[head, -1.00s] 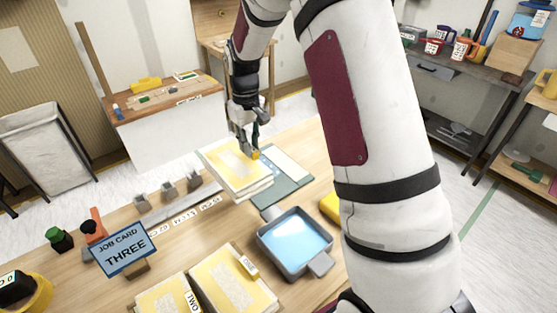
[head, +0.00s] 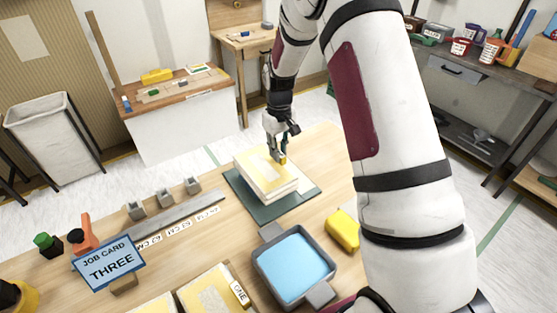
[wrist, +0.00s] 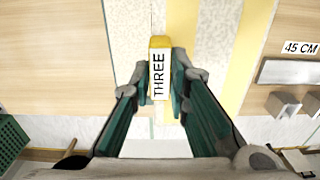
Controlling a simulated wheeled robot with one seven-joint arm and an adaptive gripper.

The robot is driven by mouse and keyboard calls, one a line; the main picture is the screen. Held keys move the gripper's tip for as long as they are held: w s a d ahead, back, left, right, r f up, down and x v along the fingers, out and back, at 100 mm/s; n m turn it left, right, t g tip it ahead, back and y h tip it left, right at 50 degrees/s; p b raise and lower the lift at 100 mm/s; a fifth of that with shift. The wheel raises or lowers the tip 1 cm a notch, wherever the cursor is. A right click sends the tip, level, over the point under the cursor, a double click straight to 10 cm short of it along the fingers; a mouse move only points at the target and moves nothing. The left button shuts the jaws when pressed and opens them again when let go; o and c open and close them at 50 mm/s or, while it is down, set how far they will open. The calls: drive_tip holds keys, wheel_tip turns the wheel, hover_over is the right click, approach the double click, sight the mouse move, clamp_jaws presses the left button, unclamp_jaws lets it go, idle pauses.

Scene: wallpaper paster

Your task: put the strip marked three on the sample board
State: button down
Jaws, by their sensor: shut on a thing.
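The strip marked three (head: 262,172) is a folded cream and yellow stack, in the head view over the dark green sample board (head: 245,199). Its yellow tab reading THREE (wrist: 159,70) shows upright in the wrist view. My gripper (head: 280,157) is shut on this tab at the strip's right edge. In the wrist view my gripper (wrist: 160,85) has a green-padded finger on each side of the tab. The strip covers much of the board. I cannot tell whether it touches the board.
A grey tray of blue liquid (head: 293,266) and a yellow sponge (head: 342,230) lie in front of the board. A metal ruler (head: 178,217) with grey blocks is at left. The job card (head: 108,260) reads THREE. Other strips (head: 215,293) lie at the near edge.

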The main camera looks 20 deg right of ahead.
drive_tip(key=shift+f, duration=1.85)
drive_tip(key=shift+f, duration=0.15)
drive_tip(key=c, duration=1.5)
unclamp_jaws()
drive_tip(key=shift+c, duration=0.2)
